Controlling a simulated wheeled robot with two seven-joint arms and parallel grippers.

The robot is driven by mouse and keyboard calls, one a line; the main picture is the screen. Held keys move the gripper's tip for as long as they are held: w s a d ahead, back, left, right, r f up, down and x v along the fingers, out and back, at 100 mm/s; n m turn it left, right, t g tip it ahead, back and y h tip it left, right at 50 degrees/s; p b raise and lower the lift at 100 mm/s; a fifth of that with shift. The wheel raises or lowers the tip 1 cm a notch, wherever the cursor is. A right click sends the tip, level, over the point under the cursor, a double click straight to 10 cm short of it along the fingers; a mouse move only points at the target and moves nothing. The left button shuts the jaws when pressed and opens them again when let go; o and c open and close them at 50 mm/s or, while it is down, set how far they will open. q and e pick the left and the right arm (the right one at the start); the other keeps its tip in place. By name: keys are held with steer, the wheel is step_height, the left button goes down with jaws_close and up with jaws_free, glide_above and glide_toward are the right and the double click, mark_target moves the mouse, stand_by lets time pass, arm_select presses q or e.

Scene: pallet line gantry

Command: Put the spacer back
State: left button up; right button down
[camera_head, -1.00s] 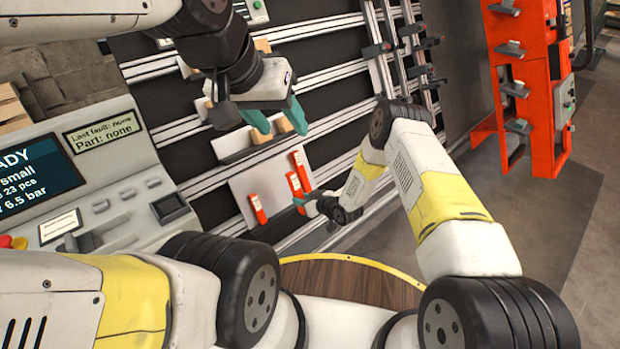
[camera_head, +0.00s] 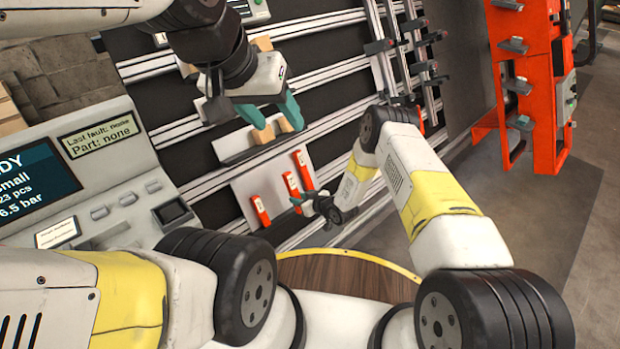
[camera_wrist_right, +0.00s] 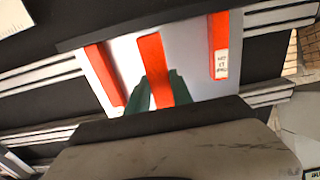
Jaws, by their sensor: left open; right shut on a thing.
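Several orange-red bars stand on a pale board on the rack: a left one (camera_head: 261,210), a middle one (camera_head: 291,185) and a right one (camera_head: 304,170). None is clearly marked as the spacer. My right gripper (camera_head: 303,203) is at the board's lower right. In the right wrist view its teal fingers are shut on the middle bar (camera_wrist_right: 154,68), one on each side; a bar stands apart to the left (camera_wrist_right: 104,75) and a labelled one to the right (camera_wrist_right: 219,45).
A control console (camera_head: 95,170) with a screen stands at the left. Metal rails (camera_head: 330,125) cross the dark rack behind the board. An orange frame (camera_head: 528,90) stands at the right; the floor before it is clear.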

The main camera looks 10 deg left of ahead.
mark_target(283, 195)
steer(key=shift+x, duration=3.7)
steer(key=shift+w+a+f, duration=0.15)
steer(key=shift+w+a, duration=0.05)
steer(key=shift+s+d+f, duration=0.1)
steer(key=shift+f, duration=0.15)
steer(key=c, duration=1.1)
jaws_free()
steer(key=shift+o, duration=0.2)
steer(key=shift+d, duration=0.1)
steer(key=shift+v, duration=3.85)
